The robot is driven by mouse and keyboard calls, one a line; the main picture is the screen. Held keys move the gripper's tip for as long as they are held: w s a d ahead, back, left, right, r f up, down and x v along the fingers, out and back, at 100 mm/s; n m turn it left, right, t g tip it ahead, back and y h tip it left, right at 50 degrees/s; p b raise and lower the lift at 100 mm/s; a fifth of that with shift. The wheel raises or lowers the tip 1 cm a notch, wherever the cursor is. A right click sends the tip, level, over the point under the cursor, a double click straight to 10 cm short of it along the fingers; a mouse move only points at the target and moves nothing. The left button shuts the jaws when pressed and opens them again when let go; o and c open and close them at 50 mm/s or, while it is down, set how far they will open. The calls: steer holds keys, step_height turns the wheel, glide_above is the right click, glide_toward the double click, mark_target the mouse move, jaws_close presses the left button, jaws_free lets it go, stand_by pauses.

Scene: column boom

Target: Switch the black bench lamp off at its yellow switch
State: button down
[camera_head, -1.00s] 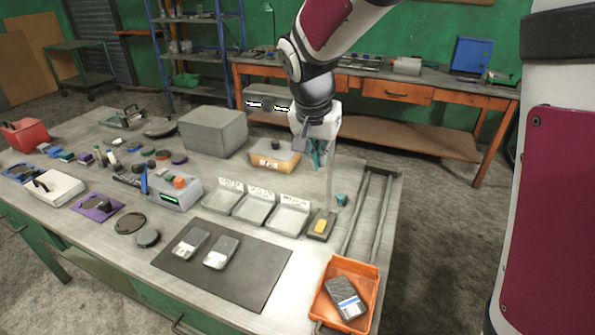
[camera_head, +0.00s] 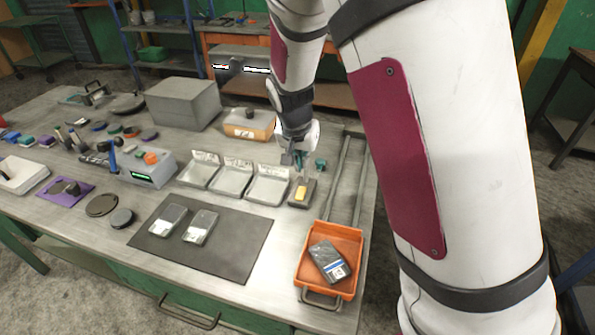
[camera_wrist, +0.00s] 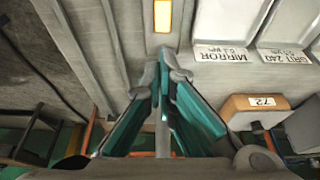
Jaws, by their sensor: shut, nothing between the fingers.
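The lamp's dark base (camera_head: 294,202) stands on the bench, right of the shallow trays, with a yellow switch (camera_head: 301,193) on top. The yellow switch also shows at the top edge of the wrist view (camera_wrist: 162,15). A dark bar with bright white strips (camera_head: 235,67), seemingly the lit lamp head, hangs behind, left of my arm. My gripper (camera_head: 300,168) is just behind the base in the head view. Its teal fingers (camera_wrist: 168,72) are together and empty, their tips apart from the switch in the picture. The exact height over the base cannot be told.
Labelled trays (camera_head: 267,190) stand close left of the base. An orange bin (camera_head: 343,245) holding a dark device is in front to the right. Metal rails (camera_head: 355,190) run at the right. An orange-brown block (camera_head: 262,125) lies behind. A dark mat (camera_head: 235,255) lies in front left.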

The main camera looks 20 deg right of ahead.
mark_target(304, 188)
steer(key=x, duration=0.8)
steer(key=shift+s+a+f, duration=0.15)
steer(key=shift+s+f, duration=0.1)
steer(key=shift+f, duration=0.1)
steer(key=shift+w+f+g+b, duration=0.2)
steer(key=shift+f+g+b, duration=0.15)
steer(key=shift+b, duration=0.35)
steer(key=shift+f+y, duration=0.1)
steer(key=shift+y, duration=0.2)
steer(key=shift+s, duration=0.2)
steer(key=shift+s+a+r+p, duration=0.3)
steer(key=shift+s+r+p, duration=0.1)
steer(key=shift+s+p, duration=0.15)
steer(key=v, duration=1.2)
